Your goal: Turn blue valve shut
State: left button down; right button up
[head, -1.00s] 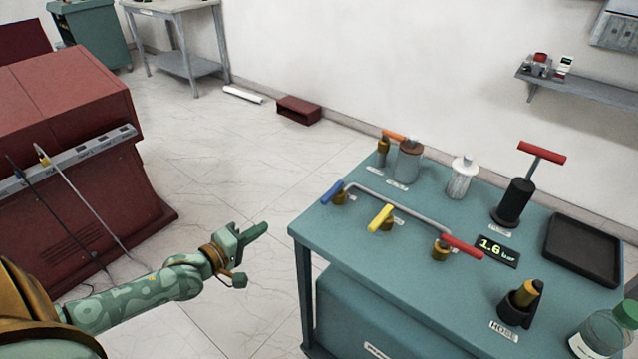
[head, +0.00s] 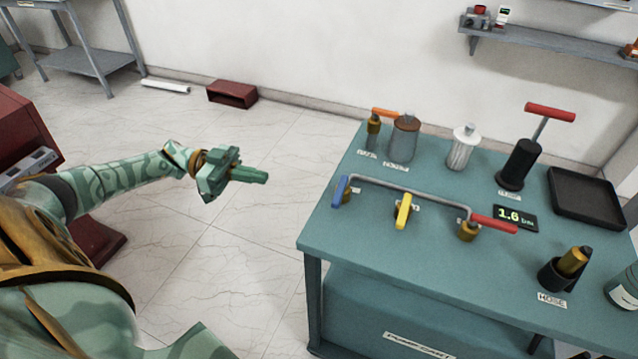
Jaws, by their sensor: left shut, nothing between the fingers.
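The blue valve (head: 340,191) sits at the left end of a grey pipe (head: 400,188) on the teal cart (head: 345,242), near its left edge. Its blue lever points roughly toward the front of the cart, about parallel to the yellow lever. My left gripper (head: 262,177) is shut and empty, in the air left of the cart. Its fingers point right toward the blue valve, with a clear gap between them. My right gripper is not in view.
A yellow valve (head: 403,211) and a red valve (head: 494,224) share the pipe. A gauge (head: 515,216) reads 1.6 bar. Behind stand a grey canister (head: 404,138), a white bottle (head: 463,148) and a red-handled pump (head: 520,165).

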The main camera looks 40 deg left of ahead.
pick_arm(q)
jog(key=p, duration=0.1)
send_near(340, 192)
jog(key=shift+m+h, duration=0.3)
jog(key=x, duration=0.4)
jog(key=f+x, duration=0.1)
jog(key=x, duration=0.1)
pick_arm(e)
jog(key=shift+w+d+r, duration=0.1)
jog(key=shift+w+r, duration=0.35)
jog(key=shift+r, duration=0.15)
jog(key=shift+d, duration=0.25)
